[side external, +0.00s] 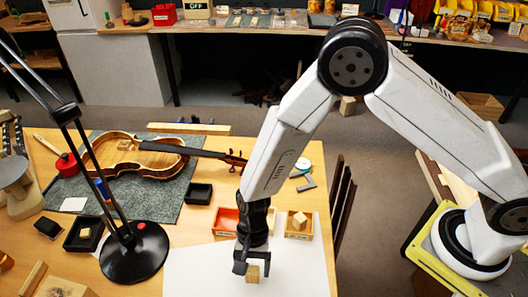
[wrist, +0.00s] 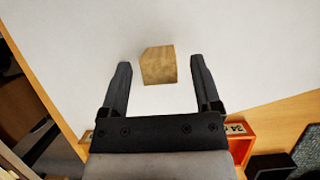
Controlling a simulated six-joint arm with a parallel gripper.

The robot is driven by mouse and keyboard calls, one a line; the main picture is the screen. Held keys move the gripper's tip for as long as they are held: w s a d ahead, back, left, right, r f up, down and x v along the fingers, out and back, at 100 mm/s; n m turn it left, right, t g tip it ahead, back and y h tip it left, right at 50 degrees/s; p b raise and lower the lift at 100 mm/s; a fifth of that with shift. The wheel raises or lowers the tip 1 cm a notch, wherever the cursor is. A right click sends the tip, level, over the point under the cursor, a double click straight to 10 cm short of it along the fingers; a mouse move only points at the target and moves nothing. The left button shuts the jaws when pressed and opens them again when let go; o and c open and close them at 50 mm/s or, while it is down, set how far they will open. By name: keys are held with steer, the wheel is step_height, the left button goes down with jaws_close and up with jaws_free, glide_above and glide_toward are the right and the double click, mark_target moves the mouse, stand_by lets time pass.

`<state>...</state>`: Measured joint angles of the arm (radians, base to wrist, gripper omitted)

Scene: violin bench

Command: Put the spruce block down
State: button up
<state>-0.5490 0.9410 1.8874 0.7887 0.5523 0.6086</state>
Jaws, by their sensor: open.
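The spruce block (side external: 253,274) is a small pale wooden cube on the white sheet (side external: 200,272) near the front of the bench. My gripper (side external: 249,266) is right over the block and pointing down. In the wrist view the block (wrist: 158,66) lies between the two fingertips of the gripper (wrist: 160,63), with a gap showing on both sides. The jaws are open and hold nothing. The block looks to be resting on the sheet, though the fingers partly cover it in the side view.
Behind my gripper stand a red-orange tray (side external: 224,221) and a wooden tray (side external: 300,234) with another wooden block (side external: 299,221) in it. A black lamp base (side external: 134,254) stands left. The sheet around the block is clear.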

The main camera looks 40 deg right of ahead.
steer(key=v, duration=1)
stand_by(0.3)
steer(key=s+d+r+n+t+h, duration=0.1)
steer(key=d+r+n, duration=0.3)
steer(key=d, duration=0.7)
steer(key=s+d+r+n+t+h, duration=0.2)
steer(key=d+r+n+t, duration=0.2)
steer(key=d, duration=0.7)
steer(key=shift+s+d+r+t, duration=0.2)
steer(key=shift+s+r+t, duration=0.15)
steer(key=shift+r, duration=0.5)
steer(key=shift+o, duration=0.2)
steer(key=shift+s+d+r+n, duration=0.15)
steer(key=shift+s+d+n, duration=0.2)
steer(key=shift+d+n, duration=0.15)
steer(key=shift+o, duration=0.3)
steer(key=shift+a, duration=0.1)
